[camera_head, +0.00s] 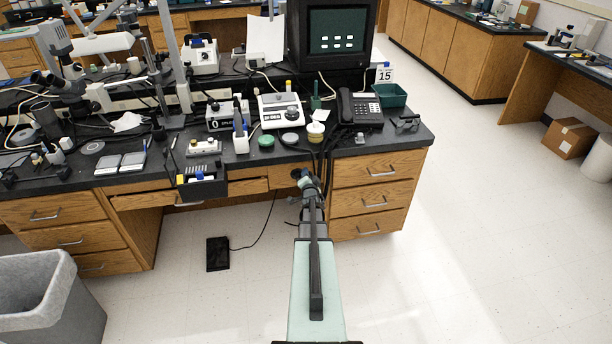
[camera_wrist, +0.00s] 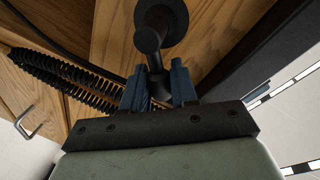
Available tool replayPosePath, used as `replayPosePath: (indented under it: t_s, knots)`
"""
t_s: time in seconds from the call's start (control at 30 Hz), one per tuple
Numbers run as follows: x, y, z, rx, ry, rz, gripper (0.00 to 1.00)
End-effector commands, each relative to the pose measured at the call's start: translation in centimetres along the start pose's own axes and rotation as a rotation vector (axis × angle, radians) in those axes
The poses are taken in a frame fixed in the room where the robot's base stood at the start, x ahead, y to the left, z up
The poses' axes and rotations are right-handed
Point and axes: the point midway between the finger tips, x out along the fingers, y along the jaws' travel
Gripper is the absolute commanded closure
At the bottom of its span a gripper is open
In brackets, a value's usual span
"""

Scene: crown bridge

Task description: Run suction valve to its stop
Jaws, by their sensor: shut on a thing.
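The suction valve (camera_wrist: 152,36) is a black fitting in the wrist view, with a round disc at the top and a short bent lever below it. It stands against the wooden front of the bench. My gripper (camera_wrist: 158,88) has its two blue fingers on either side of the lever's lower end and is shut on it. The fingers partly hide that end. In the head view my gripper (camera_head: 306,182) reaches the bench front, left of the right-hand drawers. The valve is too small and covered there to make out clearly.
A black ribbed hose (camera_wrist: 75,75) runs close to the left of my fingers. A metal drawer handle (camera_wrist: 27,122) is further left. In the head view, an open black drawer tray (camera_head: 202,186) juts out left of my arm. A black box (camera_head: 218,254) with a cable lies on the floor.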

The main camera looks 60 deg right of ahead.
Motion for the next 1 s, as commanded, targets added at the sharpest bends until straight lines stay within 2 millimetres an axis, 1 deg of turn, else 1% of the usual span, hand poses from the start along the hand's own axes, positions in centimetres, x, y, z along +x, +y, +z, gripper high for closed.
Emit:
replayPosePath:
  t_s: [0.3, 0.6, 0.8, 1.0]
  knots:
    - [0.2, 1.2, 0.1, 0.232, -0.047, 0.005, 1.00]
    - [0.4, 2.0, 0.5, 0.427, -0.086, 0.005, 1.00]
    - [0.4, 2.4, 0.7, 0.521, -0.104, 0.006, 1.00]
    - [0.5, 2.5, 0.8, 0.577, -0.114, 0.006, 1.00]
